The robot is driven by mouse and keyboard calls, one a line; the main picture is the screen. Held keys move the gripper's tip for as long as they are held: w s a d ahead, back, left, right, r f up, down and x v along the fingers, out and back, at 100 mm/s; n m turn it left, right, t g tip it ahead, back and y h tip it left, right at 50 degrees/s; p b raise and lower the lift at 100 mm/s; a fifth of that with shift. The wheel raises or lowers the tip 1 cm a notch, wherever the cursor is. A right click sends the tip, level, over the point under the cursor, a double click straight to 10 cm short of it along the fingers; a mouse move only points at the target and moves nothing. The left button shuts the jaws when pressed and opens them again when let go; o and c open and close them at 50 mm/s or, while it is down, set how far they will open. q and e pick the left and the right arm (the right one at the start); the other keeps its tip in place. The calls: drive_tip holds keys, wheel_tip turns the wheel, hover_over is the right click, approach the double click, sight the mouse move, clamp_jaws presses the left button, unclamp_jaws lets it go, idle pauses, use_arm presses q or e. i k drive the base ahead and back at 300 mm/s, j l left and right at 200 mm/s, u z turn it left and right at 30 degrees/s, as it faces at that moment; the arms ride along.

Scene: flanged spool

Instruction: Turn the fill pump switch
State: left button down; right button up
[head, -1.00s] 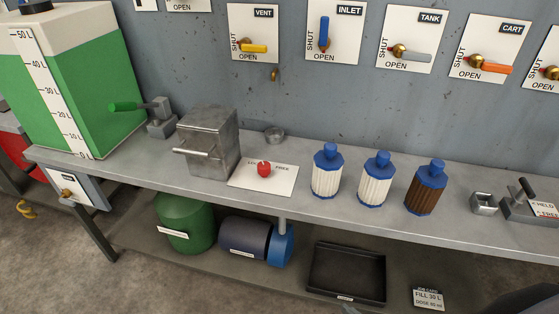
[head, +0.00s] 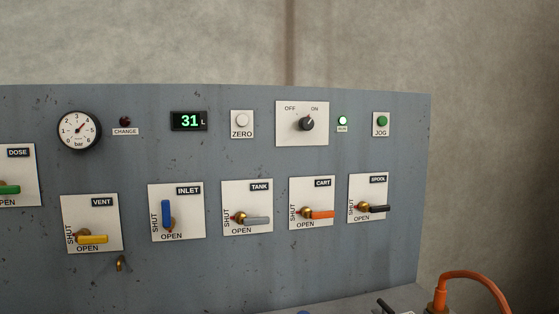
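The pump switch is a black rotary knob (head: 307,124) on a white plate (head: 288,110) marked OFF and ON, high on the grey panel. Its pointer appears to lean up and right, toward ON. The small round lamp (head: 342,121) beside the plate glows green. The digital display (head: 189,121) to the left reads 31 L. Neither of my grippers is in view.
A pressure gauge (head: 79,130), a white ZERO button (head: 242,119) and a green JOG button (head: 382,121) share the row. Below, the INLET handle (head: 167,214) stands upright; the VENT, TANK, CART and SPOOL handles lie level. An orange hose (head: 470,277) curves at lower right.

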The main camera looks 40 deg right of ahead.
sight(306, 123)
drive_tip(key=z, duration=1.6)
